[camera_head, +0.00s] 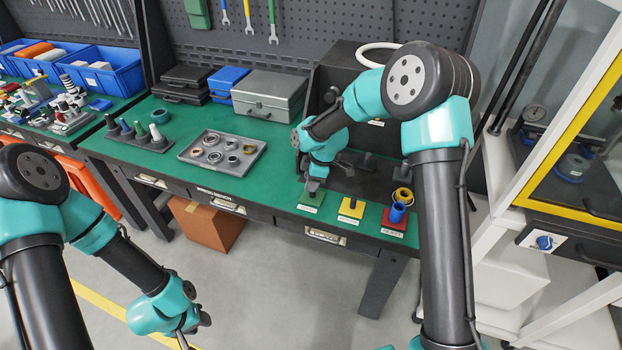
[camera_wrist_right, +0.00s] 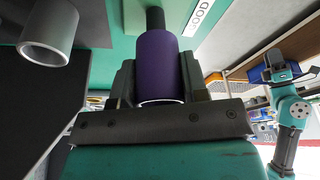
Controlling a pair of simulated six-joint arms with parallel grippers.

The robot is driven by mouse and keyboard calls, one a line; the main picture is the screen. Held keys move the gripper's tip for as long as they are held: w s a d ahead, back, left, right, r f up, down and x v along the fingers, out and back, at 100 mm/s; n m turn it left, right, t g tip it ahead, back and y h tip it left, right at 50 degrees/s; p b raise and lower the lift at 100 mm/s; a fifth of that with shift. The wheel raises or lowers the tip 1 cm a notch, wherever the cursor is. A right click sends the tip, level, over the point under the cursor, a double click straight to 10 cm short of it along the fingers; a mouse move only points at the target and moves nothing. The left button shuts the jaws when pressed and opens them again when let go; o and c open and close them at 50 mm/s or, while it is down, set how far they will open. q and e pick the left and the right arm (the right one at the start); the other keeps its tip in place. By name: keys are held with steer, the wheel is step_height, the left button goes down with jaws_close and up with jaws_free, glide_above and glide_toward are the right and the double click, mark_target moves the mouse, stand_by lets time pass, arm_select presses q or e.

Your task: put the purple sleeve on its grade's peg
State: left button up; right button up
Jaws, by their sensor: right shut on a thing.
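My right gripper (camera_wrist_right: 162,85) is shut on the purple sleeve (camera_wrist_right: 157,62), with one finger on each side of it. A dark peg (camera_wrist_right: 155,18) shows just beyond the sleeve's far end, in line with it, beside a "GOOD" label (camera_wrist_right: 200,14). I cannot tell whether the sleeve is around the peg or only in front of it. In the head view the right gripper (camera_head: 314,184) is over the green plate (camera_head: 312,201); the sleeve is not clearly visible there. My left gripper (camera_head: 188,330) hangs low at the bottom, in front of the bench, its opening unclear.
A grey tube (camera_wrist_right: 49,40) is near the gripper. A ring tray (camera_head: 222,152) lies left.

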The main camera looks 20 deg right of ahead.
steer(key=shift+f, duration=2)
stand_by(1.7)
steer(key=o, duration=1.2)
steer(key=shift+r, duration=4.5)
